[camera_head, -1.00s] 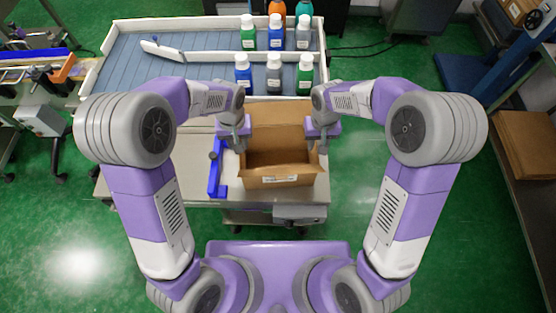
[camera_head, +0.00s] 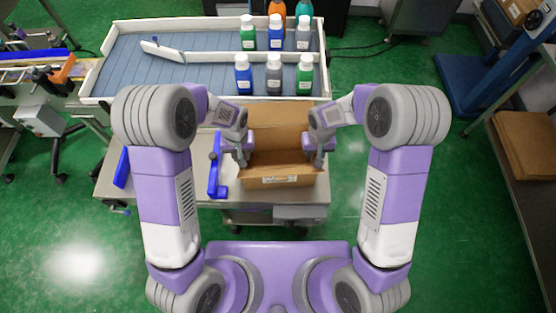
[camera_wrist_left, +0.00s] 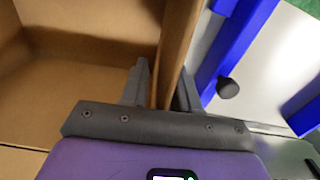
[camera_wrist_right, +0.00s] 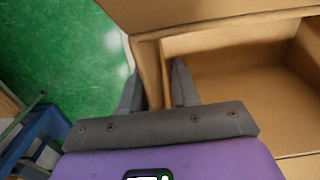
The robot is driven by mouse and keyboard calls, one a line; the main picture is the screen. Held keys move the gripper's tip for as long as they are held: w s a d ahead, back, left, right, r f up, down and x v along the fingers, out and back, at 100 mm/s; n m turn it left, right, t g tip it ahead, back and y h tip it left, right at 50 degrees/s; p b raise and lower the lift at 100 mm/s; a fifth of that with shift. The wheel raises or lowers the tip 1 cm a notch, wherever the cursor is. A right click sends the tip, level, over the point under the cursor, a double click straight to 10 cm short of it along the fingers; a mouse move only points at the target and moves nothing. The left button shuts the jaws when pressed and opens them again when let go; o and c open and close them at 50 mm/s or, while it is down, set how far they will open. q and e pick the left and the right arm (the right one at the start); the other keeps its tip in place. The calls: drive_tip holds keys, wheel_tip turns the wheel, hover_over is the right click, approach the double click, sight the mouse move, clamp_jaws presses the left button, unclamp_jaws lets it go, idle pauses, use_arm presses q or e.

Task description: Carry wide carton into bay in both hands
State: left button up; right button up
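The wide carton (camera_head: 279,181) is an open brown box on the metal table, its back flap raised. My left gripper (camera_head: 241,157) is at its left side and my right gripper (camera_head: 317,155) at its right side. In the left wrist view the fingers (camera_wrist_left: 161,82) stand either side of the carton's side wall (camera_wrist_left: 176,45). In the right wrist view the fingers (camera_wrist_right: 157,82) likewise straddle the opposite wall (camera_wrist_right: 147,58). Both look open around the cardboard; contact is hard to tell. The visible carton interior (camera_wrist_right: 250,95) looks empty.
A blue upright bracket (camera_head: 215,170) stands on the table (camera_head: 165,178) just left of the carton, with another blue piece (camera_head: 122,168) farther left. Behind is a blue-grey bed (camera_head: 190,72) with light rails and several bottles (camera_head: 274,72).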

use_arm(q)
clamp_jaws()
use_arm(e)
clamp_jaws()
use_arm(q)
drive_tip(key=shift+r, duration=0.2)
use_arm(e)
drive_tip(key=shift+r, duration=0.2)
